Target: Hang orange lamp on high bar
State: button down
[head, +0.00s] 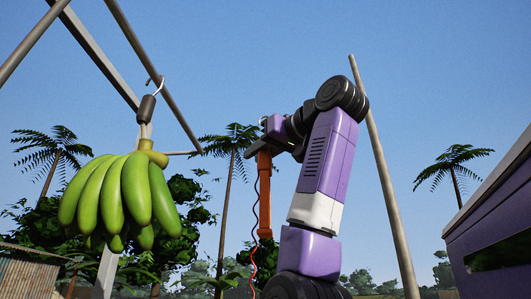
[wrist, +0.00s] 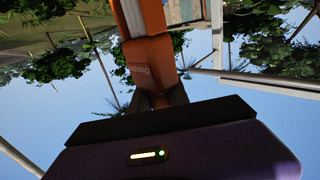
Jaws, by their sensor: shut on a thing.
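The orange lamp (head: 265,195) hangs down from my gripper (head: 263,150) in the head view, with a curly red cable beside it. In the wrist view my gripper's dark fingers (wrist: 158,98) are shut on the lamp's end, and its orange body (wrist: 150,62) extends away toward the top of the picture. A sloping metal bar (head: 165,90) runs overhead at the left in the head view, apart from the lamp. The lamp's hook is too small to make out clearly.
A bunch of green bananas (head: 120,195) hangs from a hook on the bar, left of the lamp. A slanted pole (head: 385,180) stands behind my arm. A purple truck side (head: 495,225) is at the right. Open air lies between the bananas and the lamp.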

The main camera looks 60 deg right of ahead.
jog(key=w+a+f+p, duration=0.1)
jog(key=w+a, duration=0.2)
jog(key=w, duration=0.6)
jog(key=w+a+f, duration=0.1)
jog(key=w+a, duration=0.2)
jog(key=w, duration=0.6)
jog(key=shift+w+a+f+p, duration=0.15)
jog(key=shift+a+f+p, duration=0.1)
jog(key=shift+a+p, duration=0.15)
dwell(1.3)
dwell(0.3)
jog(key=c, duration=1.2)
grip_release()
jog(key=shift+o, duration=0.2)
jog(key=shift+f, duration=0.1)
jog(key=b+v, duration=0.3)
jog(key=v, duration=0.4)
jog(key=shift+s, duration=0.3)
jog(key=shift+a, duration=0.15)
